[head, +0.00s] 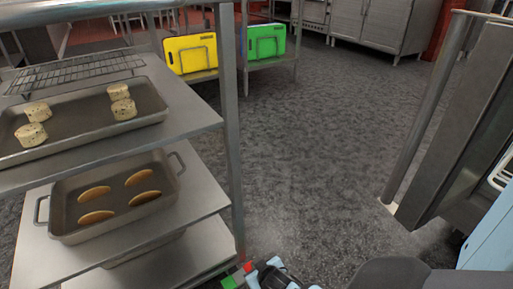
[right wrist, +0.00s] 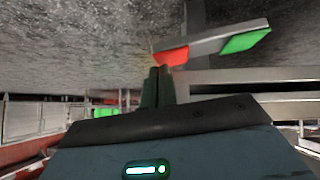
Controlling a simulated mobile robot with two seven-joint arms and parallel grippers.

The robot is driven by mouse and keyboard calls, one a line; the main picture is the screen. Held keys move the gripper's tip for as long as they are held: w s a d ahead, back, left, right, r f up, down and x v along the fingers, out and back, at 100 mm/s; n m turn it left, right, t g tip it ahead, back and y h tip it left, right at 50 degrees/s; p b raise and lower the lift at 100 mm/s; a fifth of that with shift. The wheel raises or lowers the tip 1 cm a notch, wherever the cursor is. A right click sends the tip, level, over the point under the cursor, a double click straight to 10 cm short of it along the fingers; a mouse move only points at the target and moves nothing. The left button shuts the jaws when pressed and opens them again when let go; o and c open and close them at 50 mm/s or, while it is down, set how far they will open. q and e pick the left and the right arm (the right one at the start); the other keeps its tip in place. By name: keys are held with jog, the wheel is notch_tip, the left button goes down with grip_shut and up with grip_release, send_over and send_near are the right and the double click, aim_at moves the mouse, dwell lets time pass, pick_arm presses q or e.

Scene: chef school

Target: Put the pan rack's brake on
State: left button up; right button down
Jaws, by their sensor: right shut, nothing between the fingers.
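The pan rack (head: 232,130) is the metal shelf unit at the left of the head view. Its brake is a grey pedal bar (right wrist: 210,41) with a red pad (right wrist: 172,56) at one end and a green pad (right wrist: 245,40) at the other. In the head view the red pad (head: 248,267) and green pad (head: 229,282) show low by the rack's near post. My right gripper (right wrist: 160,72) is shut and empty, its fingertips right by the red pad; I cannot tell whether they touch. It shows in part at the head view's bottom edge (head: 256,272). My left gripper is out of view.
The rack's shelves hold a tray of pale round pastries (head: 95,140) and a handled pan (head: 172,198) with golden pieces. Yellow (head: 190,54) and green (head: 266,41) boards stand behind. Grey floor (head: 320,130) is clear in the middle.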

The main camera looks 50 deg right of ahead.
jog(key=shift+s+d+f+y+p, duration=0.1)
jog(key=shift+d+f+y+p, duration=0.1)
jog(key=shift+d+y+p, duration=0.15)
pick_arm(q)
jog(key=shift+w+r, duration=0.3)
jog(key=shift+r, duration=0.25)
pick_arm(e)
jog(key=shift+s+d+f+m+y, duration=0.1)
jog(key=shift+d+f+m+y, duration=0.15)
jog(key=shift+f, duration=0.25)
jog(key=shift+s+d+f+m+y, duration=0.1)
jog(key=shift+d+f+m, duration=0.1)
jog(key=shift+f, duration=0.3)
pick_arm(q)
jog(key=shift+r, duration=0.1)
pick_arm(e)
jog(key=shift+r, duration=0.1)
